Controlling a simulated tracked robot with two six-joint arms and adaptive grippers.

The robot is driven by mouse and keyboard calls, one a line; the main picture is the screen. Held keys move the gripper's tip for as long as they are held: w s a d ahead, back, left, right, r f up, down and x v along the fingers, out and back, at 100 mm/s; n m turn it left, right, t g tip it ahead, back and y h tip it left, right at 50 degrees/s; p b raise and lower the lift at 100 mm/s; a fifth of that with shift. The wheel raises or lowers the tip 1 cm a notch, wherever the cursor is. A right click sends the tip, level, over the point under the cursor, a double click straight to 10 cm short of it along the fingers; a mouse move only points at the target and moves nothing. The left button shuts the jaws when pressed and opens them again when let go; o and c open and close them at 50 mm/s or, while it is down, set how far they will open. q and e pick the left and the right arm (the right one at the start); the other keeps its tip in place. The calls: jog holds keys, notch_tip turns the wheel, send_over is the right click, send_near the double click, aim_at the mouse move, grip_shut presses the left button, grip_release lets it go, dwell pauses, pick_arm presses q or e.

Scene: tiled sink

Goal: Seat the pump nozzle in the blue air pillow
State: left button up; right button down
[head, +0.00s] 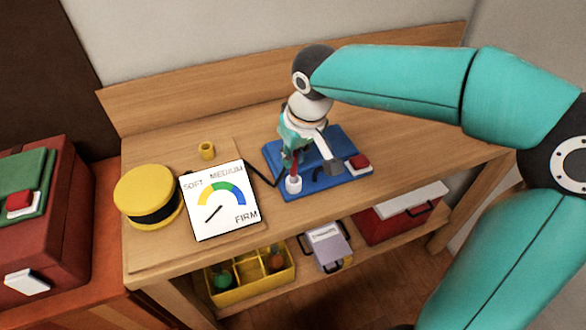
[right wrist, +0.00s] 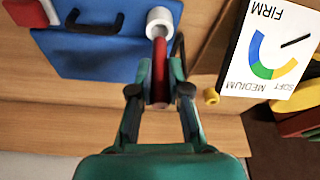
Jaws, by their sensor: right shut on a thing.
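The blue air pillow (head: 330,178) lies flat on the wooden bench and also shows in the right wrist view (right wrist: 110,50). A white round port (head: 293,185) stands at its near left edge; the right wrist view shows its open mouth (right wrist: 161,22). My right gripper (head: 294,158) is over the pillow's left part, shut on the red pump nozzle (right wrist: 159,68). The nozzle's end is at the port's mouth; I cannot tell whether it is inside. My left gripper is not in view.
A white gauge board (head: 212,217) stands left of the pillow, beside a yellow round pump (head: 147,197) and a small yellow cap (head: 207,150). A black hose (head: 262,174) runs between board and pillow. A red block (head: 358,161) sits at the pillow's right. Bins occupy the lower shelf.

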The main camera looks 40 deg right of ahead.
aim_at(295, 163)
jog(key=shift+f, duration=2)
jog(key=shift+f+b, duration=0.2)
jog(key=shift+b, duration=0.15)
jog(key=c, duration=1.1)
grip_release()
jog(key=shift+r, duration=0.1)
jog(key=shift+c, duration=0.2)
jog(key=shift+r, duration=0.25)
jog(key=p+v, duration=0.1)
jog(key=v, duration=1)
jog(key=shift+r, duration=0.35)
jog(key=shift+s, duration=0.1)
